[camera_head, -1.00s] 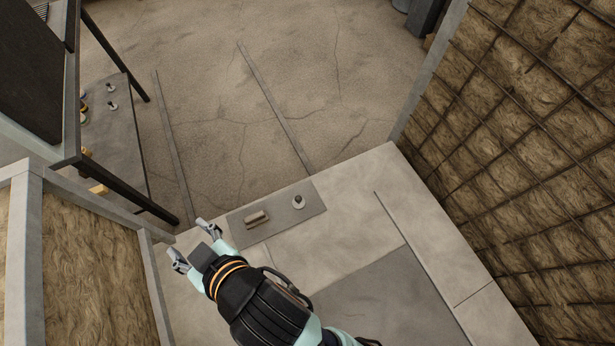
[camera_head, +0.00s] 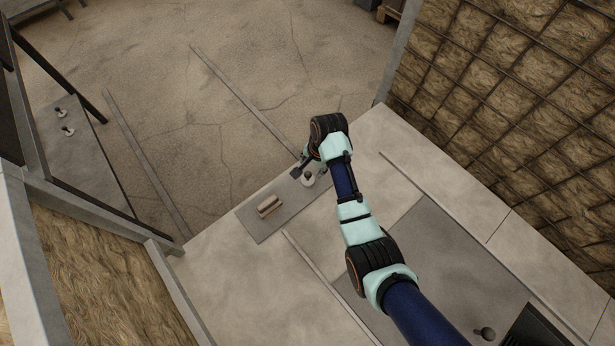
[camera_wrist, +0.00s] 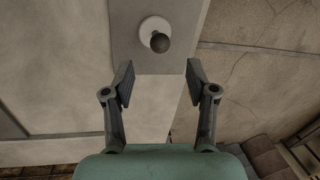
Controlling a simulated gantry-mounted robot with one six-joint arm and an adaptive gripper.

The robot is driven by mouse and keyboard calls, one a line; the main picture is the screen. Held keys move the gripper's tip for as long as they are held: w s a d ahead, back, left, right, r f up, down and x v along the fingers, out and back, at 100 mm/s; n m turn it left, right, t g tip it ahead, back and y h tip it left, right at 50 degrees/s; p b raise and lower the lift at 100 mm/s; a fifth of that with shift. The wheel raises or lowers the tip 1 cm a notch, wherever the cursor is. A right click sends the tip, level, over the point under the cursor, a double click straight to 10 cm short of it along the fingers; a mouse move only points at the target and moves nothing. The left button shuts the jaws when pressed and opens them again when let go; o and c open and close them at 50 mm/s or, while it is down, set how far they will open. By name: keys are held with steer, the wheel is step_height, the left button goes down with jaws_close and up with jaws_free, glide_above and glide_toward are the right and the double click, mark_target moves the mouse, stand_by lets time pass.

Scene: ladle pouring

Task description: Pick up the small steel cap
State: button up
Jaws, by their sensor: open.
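A small round cap with a pale disc base and a dark knob (camera_wrist: 158,40) shows in the wrist view, ahead of my fingertips. In the head view the cap (camera_head: 308,178) sits at the right end of a grey mat (camera_head: 251,228), partly covered by my arm. My gripper (camera_wrist: 158,78) is open, with one finger on each side and nothing between them. The cap lies beyond the fingertips, roughly centred between them, and is not touched. In the head view my gripper is mostly hidden by the wrist.
A small brownish block (camera_head: 269,206) lies on the mat, left of the cap. Another knobbed piece (camera_head: 484,334) stands at the lower right. A mesh-covered wall (camera_head: 510,100) rises on the right. A table (camera_head: 85,160) with small knobbed pieces stands at the left.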

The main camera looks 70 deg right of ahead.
mark_target(308, 173)
steer(key=shift+w+a+f, duration=0.15)
steer(key=shift+f, duration=0.05)
steer(key=f+b, duration=0.4)
steer(key=f, duration=0.1)
steer(key=w+f+b, duration=0.1)
steer(key=f, duration=0.1)
steer(key=shift+f+b, duration=0.3)
steer(key=shift+b, duration=0.1)
steer(key=shift+w+r, duration=0.1)
steer(key=shift+r, duration=0.1)
jaws_close()
